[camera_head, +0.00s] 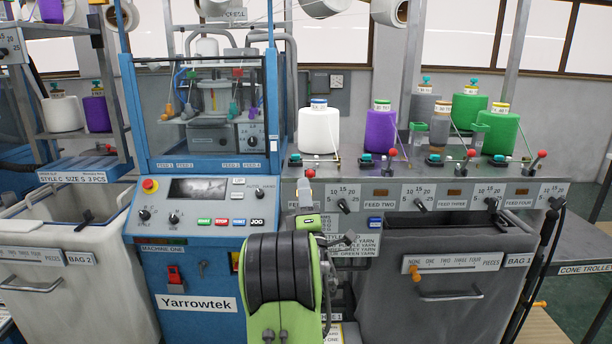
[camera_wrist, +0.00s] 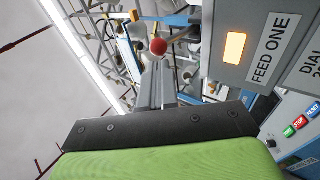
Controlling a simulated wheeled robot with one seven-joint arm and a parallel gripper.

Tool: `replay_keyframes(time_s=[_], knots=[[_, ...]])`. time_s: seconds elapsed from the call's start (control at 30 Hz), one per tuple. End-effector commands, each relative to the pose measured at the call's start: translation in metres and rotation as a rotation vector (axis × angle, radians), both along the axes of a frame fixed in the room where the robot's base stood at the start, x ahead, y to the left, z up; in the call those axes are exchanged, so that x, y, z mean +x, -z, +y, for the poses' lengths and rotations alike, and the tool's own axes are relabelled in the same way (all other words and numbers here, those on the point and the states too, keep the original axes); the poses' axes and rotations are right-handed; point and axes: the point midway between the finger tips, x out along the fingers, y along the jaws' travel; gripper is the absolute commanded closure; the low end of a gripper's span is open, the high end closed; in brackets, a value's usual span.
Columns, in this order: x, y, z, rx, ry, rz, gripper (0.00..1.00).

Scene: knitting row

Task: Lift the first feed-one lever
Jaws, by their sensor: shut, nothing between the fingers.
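The feed-one lever shows as a red ball knob (camera_head: 310,173) at the left end of the feed panel, just above my gripper (camera_head: 306,190). In the wrist view the red knob (camera_wrist: 158,46) sits just beyond the tips of my gripper (camera_wrist: 158,68). The grey fingers are shut with nothing between them and point at the knob. I cannot tell whether they touch it. The lever's stem is mostly hidden. The FEED ONE label (camera_wrist: 276,47) and a lit orange window (camera_wrist: 234,47) are to the right of the knob in the wrist view.
Other red-knobbed levers, for feed two (camera_head: 393,153), feed three (camera_head: 471,154) and feed four (camera_head: 541,155), stand to the right. Yarn cones, including a white one (camera_head: 319,131), stand behind. The blue machine (camera_head: 190,260) is left. A grey bin (camera_head: 455,245) is below right.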

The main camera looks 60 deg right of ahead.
Motion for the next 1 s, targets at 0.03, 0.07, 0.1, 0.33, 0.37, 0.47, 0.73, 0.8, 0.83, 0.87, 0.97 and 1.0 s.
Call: replay_keyframes(time_s=[0.03, 0.07, 0.1, 0.33, 0.37, 0.47, 0.73, 0.8, 0.83, 0.87, 0.97, 1.0], knots=[[0.0, -0.004, -0.003, 0.001, -0.001, 0.0, 1.0], [-0.001, -0.004, -0.004, 0.001, -0.002, 0.0, 1.0], [-0.001, -0.004, -0.005, 0.001, -0.001, 0.0, 1.0], [-0.002, -0.002, -0.006, 0.001, -0.001, 0.0, 1.0], [-0.002, -0.002, -0.006, 0.001, -0.002, 0.0, 1.0], [-0.002, -0.002, -0.006, 0.002, -0.002, 0.0, 1.0], [-0.002, -0.01, -0.005, 0.04, -0.001, 0.02, 1.0], [-0.002, -0.012, -0.005, 0.055, -0.002, 0.028, 1.0], [-0.002, -0.013, -0.005, 0.06, -0.002, 0.031, 1.0], [-0.001, -0.014, -0.005, 0.067, -0.002, 0.035, 1.0], [-0.002, -0.02, -0.005, 0.101, -0.002, 0.051, 1.0], [-0.001, -0.023, -0.005, 0.117, -0.002, 0.059, 1.0]])
